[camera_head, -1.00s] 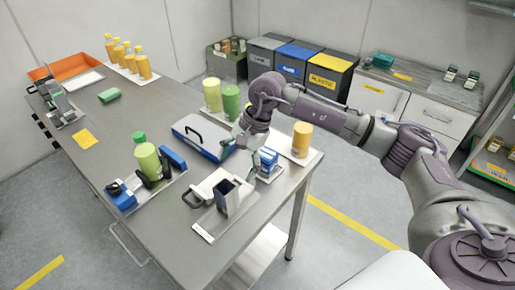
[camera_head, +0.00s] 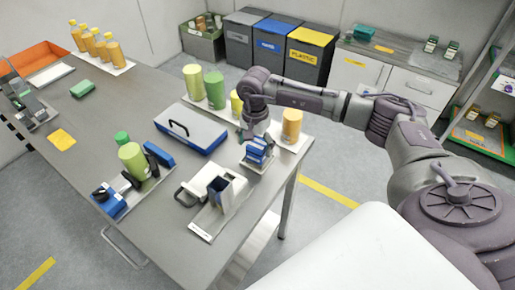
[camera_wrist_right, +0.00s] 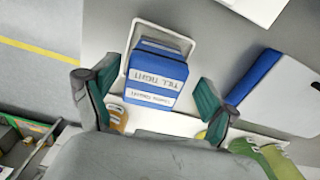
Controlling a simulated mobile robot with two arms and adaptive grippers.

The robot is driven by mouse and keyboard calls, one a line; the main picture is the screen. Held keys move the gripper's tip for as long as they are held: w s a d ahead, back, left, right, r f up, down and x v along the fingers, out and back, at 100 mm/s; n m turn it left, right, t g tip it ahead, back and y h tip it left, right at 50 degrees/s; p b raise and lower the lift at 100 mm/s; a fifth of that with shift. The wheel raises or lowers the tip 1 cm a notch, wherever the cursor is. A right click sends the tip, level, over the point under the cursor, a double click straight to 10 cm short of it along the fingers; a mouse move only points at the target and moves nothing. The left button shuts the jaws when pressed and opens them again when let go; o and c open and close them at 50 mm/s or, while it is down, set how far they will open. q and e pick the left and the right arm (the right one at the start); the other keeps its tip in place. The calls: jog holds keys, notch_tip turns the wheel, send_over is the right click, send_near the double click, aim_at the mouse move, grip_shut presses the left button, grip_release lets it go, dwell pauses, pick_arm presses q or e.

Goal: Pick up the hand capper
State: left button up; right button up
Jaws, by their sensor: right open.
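No thing in view is clearly readable as the hand capper. A small blue tool with a black top (camera_head: 108,199) sits at the front left of the table, beside a green bottle (camera_head: 132,160); it may be the capper. My right gripper (camera_head: 256,136) is open over a stack of blue boxes with white labels (camera_head: 259,154) at the table's right side. In the right wrist view the boxes (camera_wrist_right: 157,72) sit in a white-rimmed holder, with my green fingers (camera_wrist_right: 148,92) apart on either side. Contact is not visible. My left gripper is not in view.
A blue case (camera_head: 192,128) lies left of the boxes. A white and grey device with a black handle (camera_head: 212,192) stands in front. Green containers (camera_head: 214,90) and an orange one (camera_head: 291,127) stand near. The table (camera_head: 95,130) has clear room at left centre.

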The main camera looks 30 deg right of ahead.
jog(key=f, duration=0.1)
jog(key=f+p, duration=0.1)
jog(key=f, duration=0.1)
jog(key=shift+s+d+f, duration=0.15)
jog(key=shift+d+f, duration=0.15)
jog(key=shift+d, duration=0.1)
jog(key=shift+f, duration=0.25)
jog(key=c, duration=1.5)
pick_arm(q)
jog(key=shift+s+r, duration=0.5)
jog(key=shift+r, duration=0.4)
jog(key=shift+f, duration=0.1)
pick_arm(e)
jog(key=shift+r, duration=0.1)
